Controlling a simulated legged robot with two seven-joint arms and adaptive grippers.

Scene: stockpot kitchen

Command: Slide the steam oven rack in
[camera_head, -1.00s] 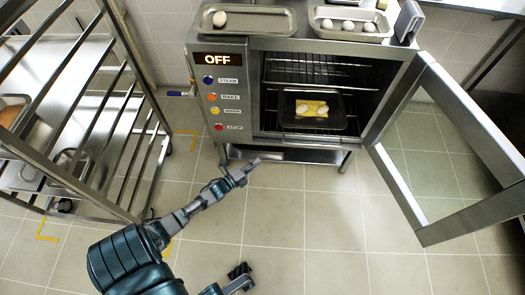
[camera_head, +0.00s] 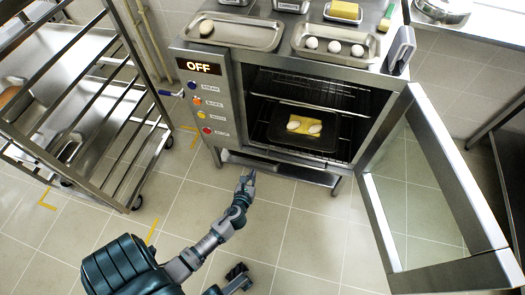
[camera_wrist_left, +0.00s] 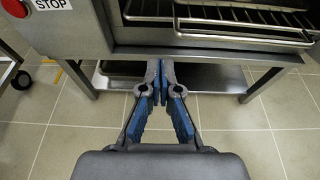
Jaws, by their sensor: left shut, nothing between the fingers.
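The steam oven (camera_head: 215,110) stands with its glass door (camera_head: 425,180) swung wide open to the right. Inside are wire racks; the upper rack (camera_head: 300,88) looks bare. A dark tray (camera_head: 305,138) with a yellow item and two eggs sits lower in the oven. In the left wrist view a wire rack (camera_wrist_left: 245,18) shows at the top, partly cut off. My left gripper (camera_head: 247,174) is shut and empty, low in front of the oven and below the opening. Its fingertips (camera_wrist_left: 160,68) meet in the left wrist view. A dark gripper, seemingly my right (camera_head: 238,273), shows at the bottom edge.
A wheeled rack trolley (camera_head: 95,120) stands at the left. Trays with eggs (camera_head: 235,32) lie on the oven top. A low shelf (camera_wrist_left: 215,78) is under the oven. The tiled floor in front is clear, apart from the open door at right.

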